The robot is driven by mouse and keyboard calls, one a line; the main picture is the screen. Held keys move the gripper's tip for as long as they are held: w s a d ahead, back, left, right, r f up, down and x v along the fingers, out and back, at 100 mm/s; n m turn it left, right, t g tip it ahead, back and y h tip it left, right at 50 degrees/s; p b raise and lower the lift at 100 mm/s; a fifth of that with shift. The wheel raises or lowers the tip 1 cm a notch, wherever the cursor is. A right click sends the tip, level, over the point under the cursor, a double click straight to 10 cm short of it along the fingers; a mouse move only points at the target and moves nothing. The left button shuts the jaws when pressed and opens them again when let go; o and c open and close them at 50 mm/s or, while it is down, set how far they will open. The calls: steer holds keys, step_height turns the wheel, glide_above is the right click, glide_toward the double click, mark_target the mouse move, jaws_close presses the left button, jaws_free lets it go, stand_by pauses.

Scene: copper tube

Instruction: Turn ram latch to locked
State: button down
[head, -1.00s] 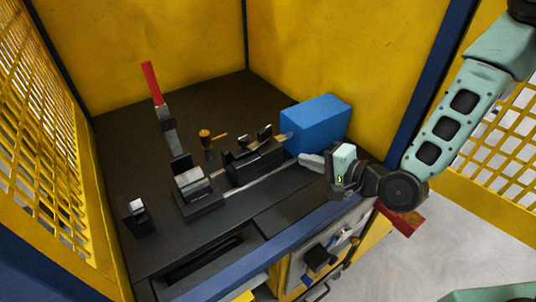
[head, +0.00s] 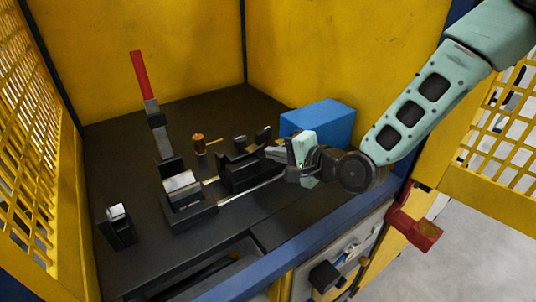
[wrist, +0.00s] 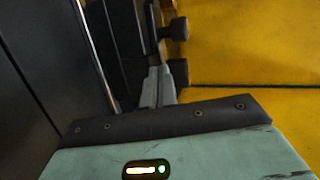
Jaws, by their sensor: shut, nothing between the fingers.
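I cannot tell for sure which part is the ram latch. A small orange-brown knob with a thin side lever (head: 199,143) stands on the dark bench behind the fixture, its lever pointing right. A tall red-handled lever (head: 140,75) stands upright to its left. The black fixture blocks (head: 238,172) sit in the middle of the bench. My gripper (head: 274,152) is at the right end of these blocks, in front of the blue box, pointing left. Its fingers show in the wrist view (wrist: 157,75), shut and empty, close to dark blocks and a black knob (wrist: 175,28).
A blue box (head: 320,118) stands behind my gripper. A metal-topped block (head: 183,185) and a small dark stand (head: 117,225) are at the left. A thin metal rod (head: 250,188) runs along the front. Yellow walls enclose the bench; its back left is clear.

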mark_target(261, 155)
steer(key=shift+w+a, duration=0.85)
steer(key=shift+a, duration=0.1)
steer(key=shift+w+a+b, duration=0.25)
steer(key=shift+a+b, duration=0.3)
steer(key=shift+a, duration=0.3)
steer(key=shift+r, duration=0.1)
steer(key=shift+d, duration=0.1)
